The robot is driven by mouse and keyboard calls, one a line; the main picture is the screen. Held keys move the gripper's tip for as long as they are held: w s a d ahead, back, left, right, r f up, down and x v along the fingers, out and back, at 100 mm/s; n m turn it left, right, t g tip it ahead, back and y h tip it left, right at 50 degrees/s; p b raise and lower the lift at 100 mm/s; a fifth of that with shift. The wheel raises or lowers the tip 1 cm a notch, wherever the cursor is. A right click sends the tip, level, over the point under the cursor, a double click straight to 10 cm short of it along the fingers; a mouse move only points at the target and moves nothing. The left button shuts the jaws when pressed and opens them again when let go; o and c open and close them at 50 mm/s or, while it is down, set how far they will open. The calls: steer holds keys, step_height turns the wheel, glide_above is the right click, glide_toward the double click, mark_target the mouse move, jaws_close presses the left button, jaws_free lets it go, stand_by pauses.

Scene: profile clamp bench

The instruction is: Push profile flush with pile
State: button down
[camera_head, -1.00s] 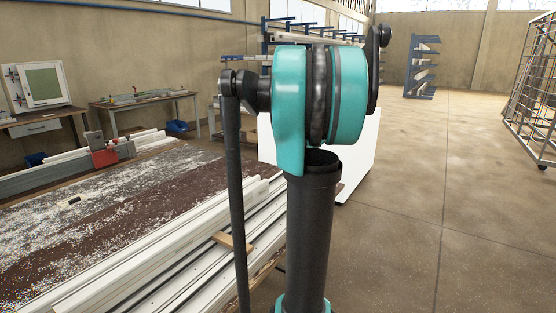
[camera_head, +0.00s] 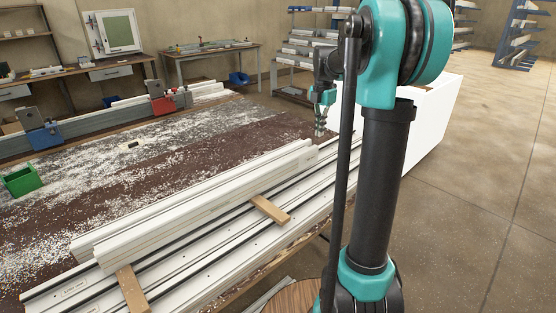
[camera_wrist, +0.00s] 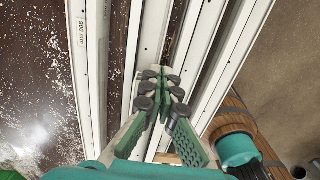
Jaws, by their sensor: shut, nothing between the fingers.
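Long white profiles lie side by side in a pile (camera_head: 190,265) along the bench's near edge. Upper profiles (camera_head: 190,200) rest on top, with wooden spacer strips (camera_head: 270,209) showing beneath. One upper profile's far end (camera_head: 308,157) sticks out past its neighbour. My gripper (camera_head: 320,129) hangs near that far end, its fingers pointing down. In the wrist view my gripper (camera_wrist: 163,78) has its green fingers together and empty, over white profiles (camera_wrist: 205,60). A profile marked "900 mm" (camera_wrist: 88,70) lies to the left. Whether the fingertips touch a profile, I cannot tell.
The dusty bench top (camera_head: 130,165) left of the pile is mostly clear. A green bin (camera_head: 22,180), a blue clamp (camera_head: 43,134) and a red clamp (camera_head: 162,104) are on the left. A white panel (camera_head: 420,130) stands behind my arm.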

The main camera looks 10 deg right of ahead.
steer(key=shift+a+f, duration=0.1)
steer(key=shift+f, duration=2.7)
steer(key=shift+s+a, duration=1.9)
steer(key=shift+a, duration=0.65)
steer(key=shift+s+a, duration=1.9)
steer(key=shift+a, duration=0.7)
steer(key=shift+s+a, duration=1.9)
steer(key=shift+a, duration=0.65)
steer(key=shift+s+a, duration=0.3)
steer(key=shift+a, duration=0.2)
steer(key=shift+d, duration=0.1)
steer(key=shift+w+d, duration=0.45)
steer(key=shift+d, duration=0.1)
steer(key=shift+r, duration=3.55)
